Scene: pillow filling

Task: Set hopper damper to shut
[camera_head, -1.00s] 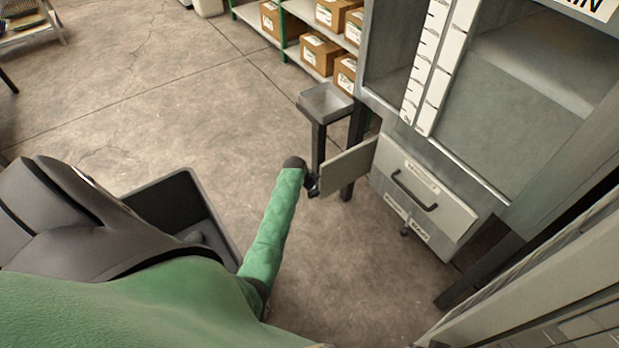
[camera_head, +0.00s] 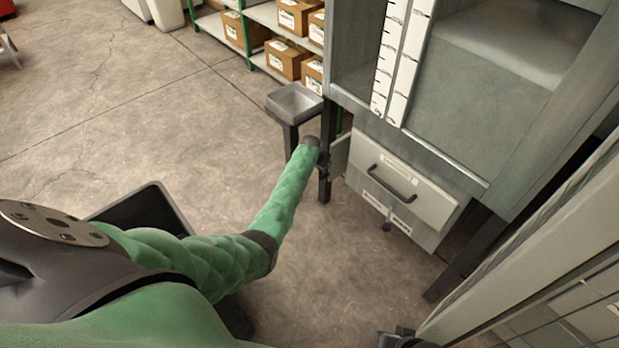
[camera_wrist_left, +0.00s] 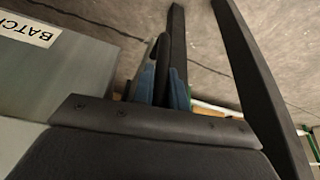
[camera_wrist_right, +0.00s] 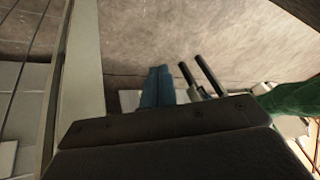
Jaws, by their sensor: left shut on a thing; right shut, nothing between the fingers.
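The grey hopper cabinet (camera_head: 500,115) stands at the right in the head view. A flat grey plate (camera_head: 341,155), which looks like the damper, sticks out a short way from its lower left side. My left gripper (camera_head: 323,163) is at the plate's outer end. In the left wrist view its blue fingers (camera_wrist_left: 162,88) are shut on a dark bar (camera_wrist_left: 157,68), apparently the plate's handle. My right gripper (camera_head: 403,340) is at the bottom edge of the head view, away from the plate. Its blue fingers (camera_wrist_right: 157,86) are together and empty in the right wrist view.
A grey tray on a post (camera_head: 295,101) stands close behind my left gripper. Shelves with boxes (camera_head: 285,58) are behind. The floor at left is mostly clear.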

